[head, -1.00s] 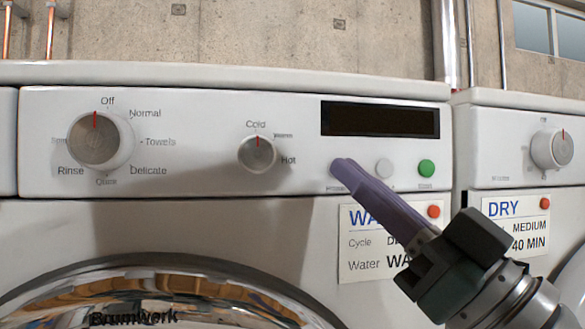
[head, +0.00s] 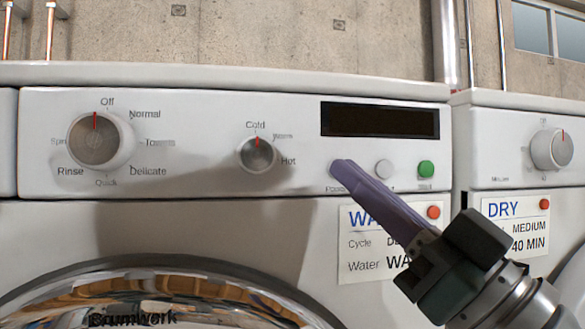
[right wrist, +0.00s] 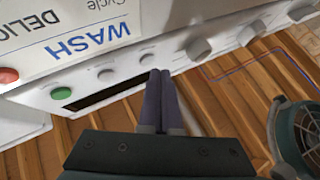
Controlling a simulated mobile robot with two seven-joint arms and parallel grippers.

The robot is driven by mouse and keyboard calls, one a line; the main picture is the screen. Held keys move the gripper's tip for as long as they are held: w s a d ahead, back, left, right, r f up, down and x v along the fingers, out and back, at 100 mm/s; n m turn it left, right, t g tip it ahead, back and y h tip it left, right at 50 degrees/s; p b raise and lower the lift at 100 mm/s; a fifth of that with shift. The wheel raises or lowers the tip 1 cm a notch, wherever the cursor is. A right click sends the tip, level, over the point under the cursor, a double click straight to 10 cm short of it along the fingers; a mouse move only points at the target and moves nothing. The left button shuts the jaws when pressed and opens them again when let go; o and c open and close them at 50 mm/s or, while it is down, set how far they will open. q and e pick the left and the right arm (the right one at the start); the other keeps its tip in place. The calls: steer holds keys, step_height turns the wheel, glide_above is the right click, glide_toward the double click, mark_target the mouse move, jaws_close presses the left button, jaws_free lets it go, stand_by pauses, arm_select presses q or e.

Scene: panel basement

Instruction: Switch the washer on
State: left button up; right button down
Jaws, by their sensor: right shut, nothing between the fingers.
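The washer's white control panel (head: 215,175) fills the middle of the head view. Its display (head: 380,121) is dark. The large cycle dial (head: 96,140) has its red mark at Off; the smaller temperature dial (head: 257,154) points to Cold. A green button (head: 426,168) and a grey button (head: 383,169) sit under the display. My right gripper (head: 342,167) is shut and empty, its purple fingertips over the leftmost button, labelled Power. They largely hide that button in the head view; it shows just beyond the tips in the right wrist view (right wrist: 147,59). I cannot tell whether they touch.
A dryer (head: 480,150) with its own dial (head: 552,149) stands close on the right. A paper WASH sign (head: 365,262) with a red magnet hangs below the panel, partly behind my right gripper. The round washer door (head: 60,285) bulges out below. The panel's left half is unobstructed.

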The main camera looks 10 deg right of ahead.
steer(key=shift+w, duration=0.1)
stand_by(0.5)
steer(key=shift+w, duration=0.35)
steer(key=shift+w, duration=0.15)
stand_by(0.3)
steer(key=shift+s, duration=0.6)
